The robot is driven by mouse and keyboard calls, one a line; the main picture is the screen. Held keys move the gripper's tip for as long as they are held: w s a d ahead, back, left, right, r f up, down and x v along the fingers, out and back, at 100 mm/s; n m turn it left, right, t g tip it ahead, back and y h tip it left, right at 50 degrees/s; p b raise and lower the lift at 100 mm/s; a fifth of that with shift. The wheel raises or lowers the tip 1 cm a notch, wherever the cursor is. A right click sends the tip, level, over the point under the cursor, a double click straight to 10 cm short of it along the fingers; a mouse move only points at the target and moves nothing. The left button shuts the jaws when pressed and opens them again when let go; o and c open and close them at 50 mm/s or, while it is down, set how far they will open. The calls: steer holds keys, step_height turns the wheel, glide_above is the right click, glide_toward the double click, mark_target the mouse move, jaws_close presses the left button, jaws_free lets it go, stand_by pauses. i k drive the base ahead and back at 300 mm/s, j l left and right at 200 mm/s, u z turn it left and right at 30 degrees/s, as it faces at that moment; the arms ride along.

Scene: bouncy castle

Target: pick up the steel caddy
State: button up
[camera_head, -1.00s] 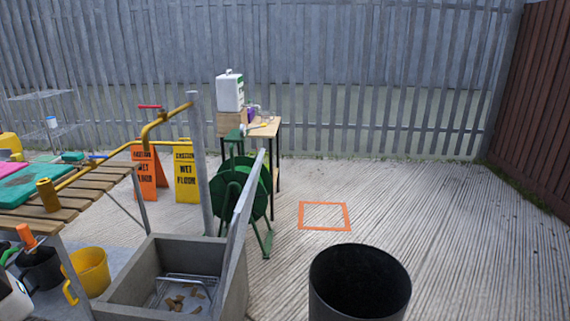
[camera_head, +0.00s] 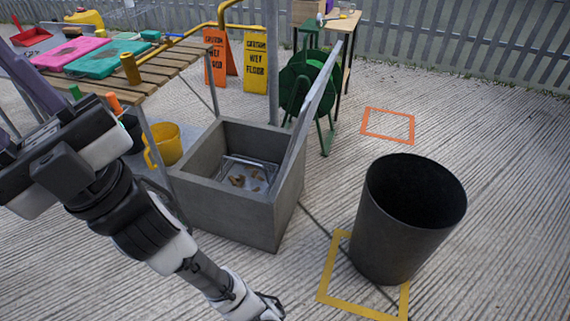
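What looks like the steel caddy (camera_head: 229,160), a shiny thin-railed metal piece, sits low inside the grey concrete trough (camera_head: 236,217). Brown scraps lie at it; I cannot tell whether they are in it or beneath it. My arm comes in from the left across the front. My gripper (camera_head: 272,306) is at the bottom edge, in front of and below the trough, well apart from the caddy. Its dark fingertips are small and partly cut off, so I cannot tell whether it is open.
A black bin (camera_head: 400,225) stands right of the trough, overlapping a yellow floor square (camera_head: 324,283). A grey post (camera_head: 273,60) and slanted panel rise at the trough's back and right. A slatted bench (camera_head: 165,65) and yellow bucket (camera_head: 167,143) are left. Floor around the orange square (camera_head: 388,137) is clear.

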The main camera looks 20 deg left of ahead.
mark_target(251, 183)
steer(key=i+j, duration=0.25)
steer(key=j, duration=0.15)
steer(key=i+j, duration=0.2)
steer(key=j, duration=0.25)
steer(key=i+j, duration=0.25)
steer(key=j, duration=0.15)
steer(key=i+j, duration=0.2)
steer(key=j, duration=0.2)
steer(key=i+j, duration=0.25)
steer(key=j, duration=0.15)
steer(key=i+j, duration=0.55)
steer(key=j+z, duration=0.05)
